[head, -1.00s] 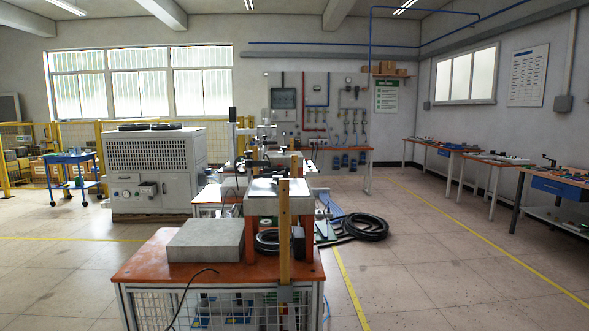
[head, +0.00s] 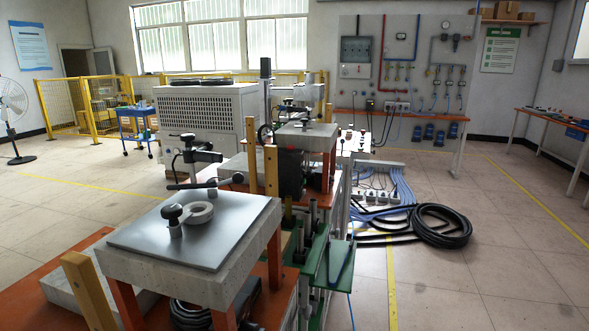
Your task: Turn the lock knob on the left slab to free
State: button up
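A near slab (head: 130,275) on orange legs stands at the lower left, topped by a grey metal plate (head: 235,225). On the plate is a pale ring (head: 198,212), with a black knob (head: 172,213) on a short post at its left. A farther slab (head: 305,143) stands behind to the right, with small dark-knobbed fittings (head: 305,124) on top. I cannot tell for sure which slab is the left one or how either knob is turned. My gripper is not in view.
Wooden posts (head: 271,170) stand between the slabs. A dark clamp-like fitting with a long lever (head: 192,184) is behind the near plate. Black hose coils (head: 445,226) and blue cables (head: 395,185) lie on the floor right of the bench. The floor further right is clear.

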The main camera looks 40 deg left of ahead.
aim_at(173, 212)
jog(key=i, duration=2.3)
jog(key=u, duration=3.15)
